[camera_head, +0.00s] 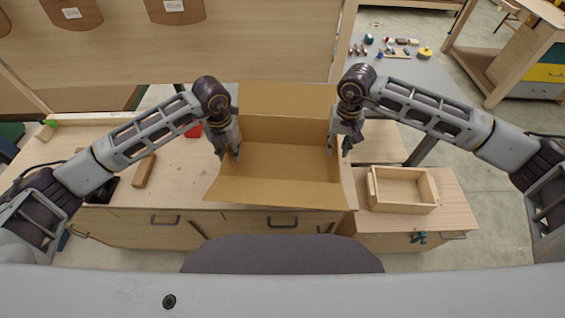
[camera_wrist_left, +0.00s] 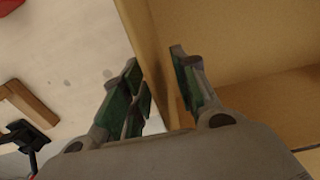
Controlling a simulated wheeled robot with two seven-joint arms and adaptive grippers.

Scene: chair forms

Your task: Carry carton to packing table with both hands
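The carton (camera_head: 280,190) is an open, empty cardboard box with its flaps spread, standing on the wooden workbench (camera_head: 180,185). My left gripper (camera_head: 229,152) is at its left wall. In the left wrist view my left gripper (camera_wrist_left: 158,72) has one finger on each side of the carton wall (camera_wrist_left: 158,55), apart, with a gap visible. My right gripper (camera_head: 340,145) is at the right wall, its fingers spread with one inside the carton and one outside. Which table is the packing table is not marked.
A shallow wooden tray (camera_head: 402,190) stands to the right of the carton. A grey table (camera_head: 425,78) with small items is at the back right. A wooden block (camera_head: 144,170) lies left of the carton. A tall wooden panel (camera_head: 240,45) rises behind the bench.

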